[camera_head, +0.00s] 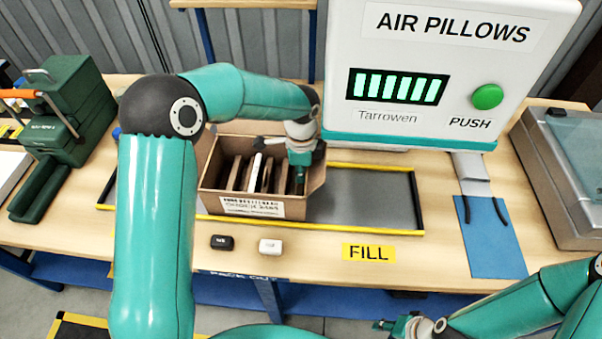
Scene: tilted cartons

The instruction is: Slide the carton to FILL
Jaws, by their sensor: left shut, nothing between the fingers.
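An open brown carton (292,206) with a printed label sits on the grey strip between yellow rails, left of the yellow FILL label (369,252). Several upright flat items stand inside it. My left gripper (300,176) is shut, pointing down at the carton's right end, inside or just over its right wall; I cannot tell whether it touches. The carton's left side is partly behind my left arm. My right gripper (384,325) shows at the bottom edge, away from the carton; its finger state is unclear.
The grey strip (375,195) right of the carton is clear. An AIR PILLOWS machine (440,75) with a green button stands behind it. A blue sheet (492,240) hangs at the right. A black and a white small block lie in front. A green tape machine (65,110) stands left.

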